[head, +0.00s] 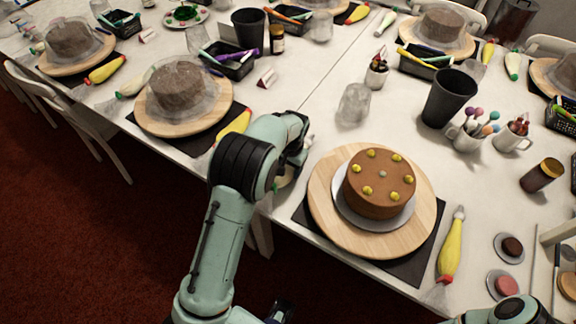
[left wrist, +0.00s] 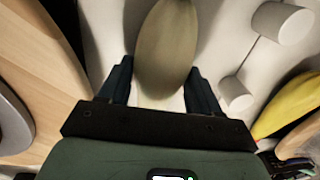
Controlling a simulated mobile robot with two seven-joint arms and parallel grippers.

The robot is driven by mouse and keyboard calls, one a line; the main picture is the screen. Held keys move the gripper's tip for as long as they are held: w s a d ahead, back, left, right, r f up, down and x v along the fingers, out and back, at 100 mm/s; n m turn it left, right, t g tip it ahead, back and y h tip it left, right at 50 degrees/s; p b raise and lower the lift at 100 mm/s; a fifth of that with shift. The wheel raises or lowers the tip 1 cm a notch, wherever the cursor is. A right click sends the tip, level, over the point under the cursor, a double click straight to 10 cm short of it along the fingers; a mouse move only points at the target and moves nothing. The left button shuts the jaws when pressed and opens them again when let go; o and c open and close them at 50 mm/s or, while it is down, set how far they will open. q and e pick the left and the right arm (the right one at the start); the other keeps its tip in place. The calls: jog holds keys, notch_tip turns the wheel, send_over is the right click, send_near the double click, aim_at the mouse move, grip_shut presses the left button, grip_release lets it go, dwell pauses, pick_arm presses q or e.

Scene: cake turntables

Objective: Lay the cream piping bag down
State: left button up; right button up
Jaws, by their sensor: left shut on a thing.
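My left gripper (left wrist: 160,88) is shut on the cream piping bag (left wrist: 165,45), whose rounded pale body shows between the two dark fingers in the left wrist view. In the head view my left arm hides most of the bag; a small pale part (head: 283,184) shows below the wrist at the table's front edge, left of the cake turntable. I cannot tell whether the bag touches the table. My right gripper is not in view.
A wooden turntable (head: 322,212) with a chocolate cake (head: 380,182) stands right of my left gripper. A yellow piping bag (head: 451,250) lies right of it. Another yellow bag (left wrist: 290,105) and a white cylinder (left wrist: 283,22) lie beside the gripper. A glass (head: 354,104) stands behind.

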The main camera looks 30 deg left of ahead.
pick_arm(q)
jog(key=shift+f, duration=0.15)
jog(key=o, duration=0.8)
jog(key=shift+c, duration=0.2)
notch_tip(320, 180, up, 13)
jog(key=d+p, duration=0.1)
jog(key=shift+r, duration=0.2)
jog(key=shift+d, duration=0.1)
